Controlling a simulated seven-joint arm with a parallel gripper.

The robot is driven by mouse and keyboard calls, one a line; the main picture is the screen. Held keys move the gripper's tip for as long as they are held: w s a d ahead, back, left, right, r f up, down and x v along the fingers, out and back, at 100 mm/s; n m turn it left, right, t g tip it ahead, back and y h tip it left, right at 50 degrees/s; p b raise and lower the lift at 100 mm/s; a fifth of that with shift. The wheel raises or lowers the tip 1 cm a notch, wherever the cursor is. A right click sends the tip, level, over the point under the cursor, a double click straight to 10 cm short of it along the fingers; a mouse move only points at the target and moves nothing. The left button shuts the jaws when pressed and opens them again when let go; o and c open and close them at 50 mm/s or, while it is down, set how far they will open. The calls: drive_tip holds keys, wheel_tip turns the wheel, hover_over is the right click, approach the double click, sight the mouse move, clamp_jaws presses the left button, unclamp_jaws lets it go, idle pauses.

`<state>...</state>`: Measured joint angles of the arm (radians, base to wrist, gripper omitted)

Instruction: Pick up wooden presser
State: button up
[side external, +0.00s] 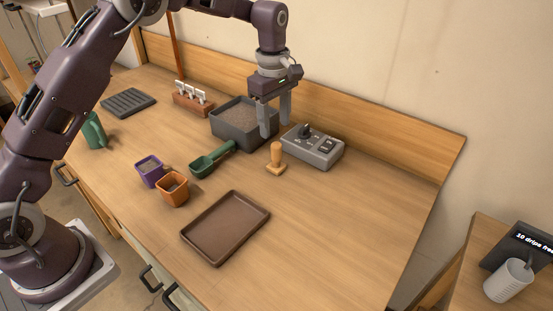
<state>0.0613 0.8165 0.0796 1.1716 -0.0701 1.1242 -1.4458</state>
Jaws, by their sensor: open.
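The wooden presser (276,160) stands upright on the wooden bench, a light tan piece with a narrow handle and a wider foot. It is just left of a grey control box and in front of it. My gripper (276,122) points down above and slightly behind the presser in the picture, with its two fingers apart and nothing seen between them. The fingertips appear near the right edge of the dark soil bin. I cannot tell the exact height of the fingers over the presser.
The grey control box (313,147) and the dark soil bin (236,141) flank the presser. A green scoop (205,164), purple pot (150,171), orange pot (172,189) and brown tray (226,227) lie nearer. The bench (335,215) is clear at right.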

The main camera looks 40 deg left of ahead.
sight(276, 154)
drive_tip(key=f, duration=0.1)
drive_tip(key=w+f+n, duration=0.1)
drive_tip(key=f, duration=0.1)
drive_tip(key=shift+w+d+f, duration=0.1)
drive_tip(key=shift+f, duration=0.2)
drive_tip(key=f, duration=0.7)
drive_tip(key=shift+s, duration=0.4)
clamp_jaws()
